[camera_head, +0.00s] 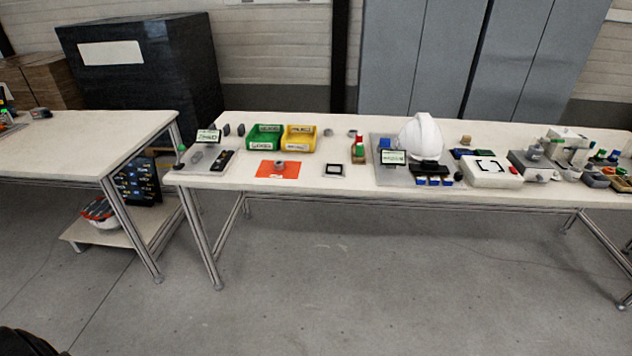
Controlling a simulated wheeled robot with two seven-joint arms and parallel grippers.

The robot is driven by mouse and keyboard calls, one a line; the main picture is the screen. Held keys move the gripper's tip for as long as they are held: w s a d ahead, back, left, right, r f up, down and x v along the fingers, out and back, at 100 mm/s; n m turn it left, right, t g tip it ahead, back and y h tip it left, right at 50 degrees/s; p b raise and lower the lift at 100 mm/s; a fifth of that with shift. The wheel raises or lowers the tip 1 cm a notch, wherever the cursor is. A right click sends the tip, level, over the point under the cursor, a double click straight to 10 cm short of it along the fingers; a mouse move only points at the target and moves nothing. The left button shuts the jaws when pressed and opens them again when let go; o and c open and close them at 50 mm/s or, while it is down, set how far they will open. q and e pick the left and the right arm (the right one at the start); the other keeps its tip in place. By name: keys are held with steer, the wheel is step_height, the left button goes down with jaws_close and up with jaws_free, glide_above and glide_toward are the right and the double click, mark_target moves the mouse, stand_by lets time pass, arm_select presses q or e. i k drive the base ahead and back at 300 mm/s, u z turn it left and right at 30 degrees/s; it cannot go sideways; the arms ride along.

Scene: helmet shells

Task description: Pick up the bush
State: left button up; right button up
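A small grey round part that looks like a bush (279,165) sits on an orange mat (264,173) on the long white table. Two more small grey ring-like parts lie farther back, one right of the yellow bin (328,132) and one beyond it (352,133); I cannot tell whether they are the same kind. Neither of my grippers shows in the head view.
The long white table (230,183) stands across open grey floor (330,270). A green bin (264,138) and a yellow bin (299,139) stand behind the mat. A white helmet shell (420,137) and a white box (490,171) are to the right. Another table (80,146) is at left.

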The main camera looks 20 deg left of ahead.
mark_target(279, 165)
steer(key=z, duration=0.3)
steer(key=k, duration=0.6)
steer(key=u, duration=0.6)
steer(key=i, duration=0.6)
steer(key=u, duration=0.8)
steer(key=i, duration=0.8)
steer(key=z, duration=0.55)
steer(key=i, duration=0.65)
steer(key=z, duration=0.65)
